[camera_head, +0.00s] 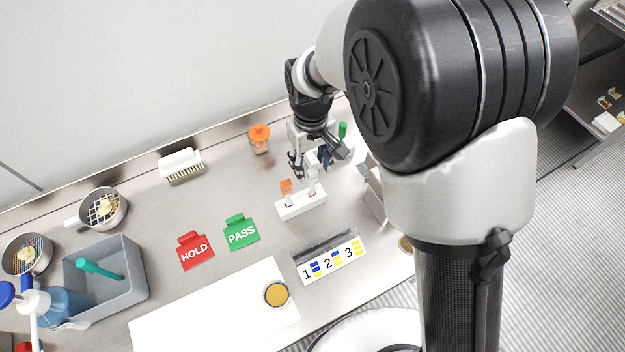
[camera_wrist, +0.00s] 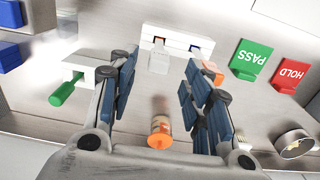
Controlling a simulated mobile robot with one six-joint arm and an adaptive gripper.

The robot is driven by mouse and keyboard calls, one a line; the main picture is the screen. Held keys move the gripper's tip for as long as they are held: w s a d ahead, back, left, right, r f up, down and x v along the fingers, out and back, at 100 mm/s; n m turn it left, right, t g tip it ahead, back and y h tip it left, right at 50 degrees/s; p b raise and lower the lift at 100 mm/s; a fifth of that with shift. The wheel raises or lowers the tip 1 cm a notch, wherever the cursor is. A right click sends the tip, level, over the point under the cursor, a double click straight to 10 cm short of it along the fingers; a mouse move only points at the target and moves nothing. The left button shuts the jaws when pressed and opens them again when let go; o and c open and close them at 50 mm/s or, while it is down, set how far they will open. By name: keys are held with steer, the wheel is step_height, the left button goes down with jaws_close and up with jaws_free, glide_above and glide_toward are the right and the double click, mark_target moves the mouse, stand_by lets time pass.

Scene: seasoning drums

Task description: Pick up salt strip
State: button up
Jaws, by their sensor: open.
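A white holder block (camera_head: 301,206) stands on the steel counter; the wrist view shows it too (camera_wrist: 178,38), with two dark slots. A white-topped strip (camera_wrist: 159,61) and an orange-topped strip (camera_wrist: 211,71) stand at it; the orange one also shows in the head view (camera_head: 286,187). No label shows which is the salt strip. My gripper (camera_wrist: 158,72) is open, its blue-padded fingers either side of the white-topped strip in the wrist picture, with gaps on both sides. In the head view my gripper (camera_head: 311,162) is just behind the block. Contact cannot be seen.
An orange-lidded jar (camera_head: 259,138) stands behind and left. A green-handled item (camera_wrist: 66,90) is beside my gripper. A grey bin (camera_head: 125,290) is left.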

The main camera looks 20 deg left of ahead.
mark_target(312, 171)
step_height(312, 171, down, 6)
steer(key=shift+d+r+b, duration=0.1)
steer(key=shift+b, duration=0.65)
steer(key=shift+c, duration=0.5)
steer(key=c, duration=0.7)
steer(key=shift+c, duration=0.2)
steer(key=shift+r, duration=0.1)
